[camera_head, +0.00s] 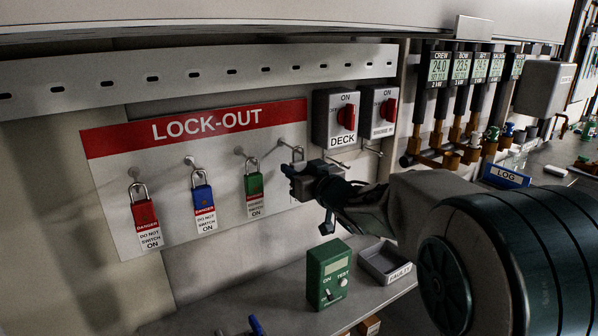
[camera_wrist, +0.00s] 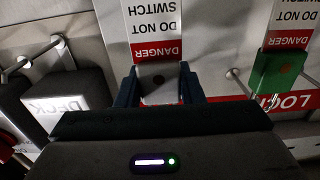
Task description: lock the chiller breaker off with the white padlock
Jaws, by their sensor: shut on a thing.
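My gripper (camera_head: 300,178) is at the right end of the lock-out board. In the wrist view my gripper (camera_wrist: 158,88) is shut on a pale padlock (camera_wrist: 160,92), with its white and red DANGER tag (camera_wrist: 155,35) showing beyond it. In the head view the shackle of this white padlock (camera_head: 298,153) shows just above the fingers, beside the fourth peg (camera_head: 288,145); whether it still hangs on the peg I cannot tell. Two breaker boxes are right of the board: DECK (camera_head: 322,118) and a second one (camera_head: 371,112) whose lower label is unreadable. Both have red handles and ON marks.
Red (camera_head: 145,212), blue (camera_head: 202,194) and green (camera_head: 254,184) padlocks hang on the board (camera_head: 115,195), left of my gripper. Below are a green tester (camera_head: 327,274) and a grey tray (camera_head: 377,262) on the shelf. Pegs stick out under the breaker boxes.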

